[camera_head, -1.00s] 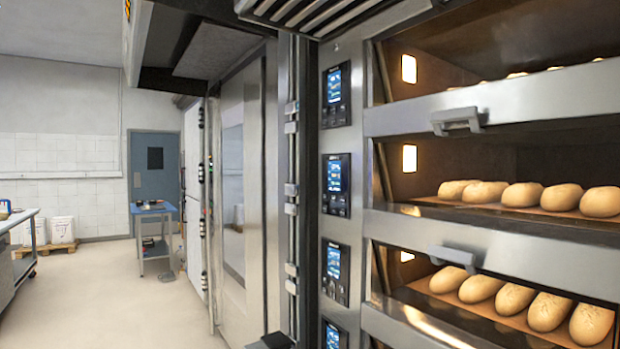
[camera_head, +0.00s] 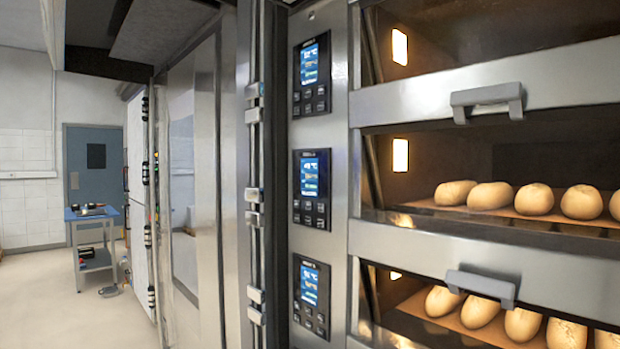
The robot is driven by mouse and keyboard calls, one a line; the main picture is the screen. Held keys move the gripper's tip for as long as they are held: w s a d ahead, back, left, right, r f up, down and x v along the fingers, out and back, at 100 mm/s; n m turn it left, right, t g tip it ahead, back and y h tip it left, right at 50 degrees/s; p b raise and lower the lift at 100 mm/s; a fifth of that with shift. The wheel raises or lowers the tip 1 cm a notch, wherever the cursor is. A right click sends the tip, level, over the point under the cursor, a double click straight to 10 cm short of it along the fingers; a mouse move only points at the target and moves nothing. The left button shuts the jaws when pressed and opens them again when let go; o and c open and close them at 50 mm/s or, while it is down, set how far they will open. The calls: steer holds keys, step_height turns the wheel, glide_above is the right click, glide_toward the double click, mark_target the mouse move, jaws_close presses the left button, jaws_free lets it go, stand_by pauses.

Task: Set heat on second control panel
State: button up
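Three control panels stand one above another on the steel column left of the deck ovens. The top panel in view (camera_head: 311,75), the middle panel (camera_head: 311,188) and the lower panel (camera_head: 311,295) each have a lit blue screen above rows of dark buttons. The screen text is too small to read. I cannot tell whether another panel lies below the frame. My gripper is not in view.
Deck ovens at right hold loaves (camera_head: 534,199) on lit decks. Grey handles (camera_head: 487,101) stick out from their fronts. A tall steel door (camera_head: 195,180) is left of the panels. A blue-topped cart (camera_head: 91,213) stands on open floor at far left.

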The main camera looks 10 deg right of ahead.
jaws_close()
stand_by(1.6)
